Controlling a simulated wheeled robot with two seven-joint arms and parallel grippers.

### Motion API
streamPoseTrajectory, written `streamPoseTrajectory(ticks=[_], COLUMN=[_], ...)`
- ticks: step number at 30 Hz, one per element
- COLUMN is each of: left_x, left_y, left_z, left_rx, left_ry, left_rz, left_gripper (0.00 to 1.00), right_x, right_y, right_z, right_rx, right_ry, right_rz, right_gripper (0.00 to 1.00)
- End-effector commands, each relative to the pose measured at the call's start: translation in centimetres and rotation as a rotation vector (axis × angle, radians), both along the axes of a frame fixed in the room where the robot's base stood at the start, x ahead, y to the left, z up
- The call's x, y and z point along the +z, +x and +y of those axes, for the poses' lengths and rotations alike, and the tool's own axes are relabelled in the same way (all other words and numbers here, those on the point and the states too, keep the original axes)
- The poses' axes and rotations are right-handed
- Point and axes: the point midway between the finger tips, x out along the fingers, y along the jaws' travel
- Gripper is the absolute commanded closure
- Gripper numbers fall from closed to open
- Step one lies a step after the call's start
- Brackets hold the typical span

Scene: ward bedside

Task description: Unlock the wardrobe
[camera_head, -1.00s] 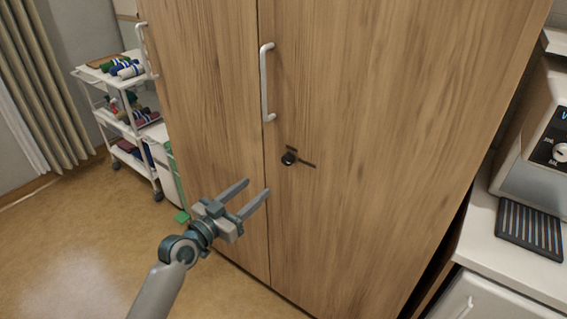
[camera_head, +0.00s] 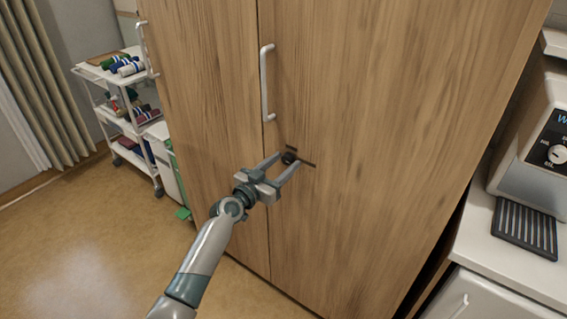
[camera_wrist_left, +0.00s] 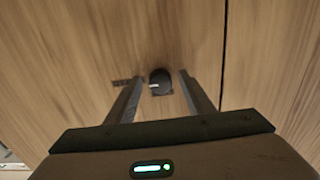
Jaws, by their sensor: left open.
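The wooden wardrobe (camera_head: 370,110) has two doors with white bar handles. A small dark round lock knob (camera_head: 290,157) sits on the right door, below its handle (camera_head: 267,82). My left gripper (camera_head: 289,161) is open, with its fingers pointing at the door and one on each side of the knob in the head view. In the left wrist view the knob (camera_wrist_left: 160,82) shows between and just beyond the two fingertips. I cannot tell whether the fingers touch it. My right gripper is not in view.
A white trolley (camera_head: 122,150) with rolled cloths stands at the left by the curtain (camera_head: 45,90). At the right, a machine with a dial (camera_head: 540,150) stands on a white cabinet beside the wardrobe. The floor at the left front is clear.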

Motion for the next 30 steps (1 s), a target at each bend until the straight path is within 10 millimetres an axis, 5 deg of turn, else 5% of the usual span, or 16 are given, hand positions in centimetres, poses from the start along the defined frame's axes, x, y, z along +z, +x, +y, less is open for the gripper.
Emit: streamPoseTrajectory(ticks=[11,17,30], left_x=[0.03,0.02,-0.03], left_y=[0.31,0.30,0.29], left_z=[-0.22,-0.20,-0.19], left_rx=[0.000,0.000,0.000], left_ry=[0.000,0.000,-0.040], left_rz=[0.000,0.000,0.029], left_gripper=[0.52,0.93,0.93], right_x=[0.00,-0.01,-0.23], right_y=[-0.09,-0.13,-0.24], right_z=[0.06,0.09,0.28], right_rx=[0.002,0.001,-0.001], right_ry=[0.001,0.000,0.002], right_rz=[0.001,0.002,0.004], right_gripper=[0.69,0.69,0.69])
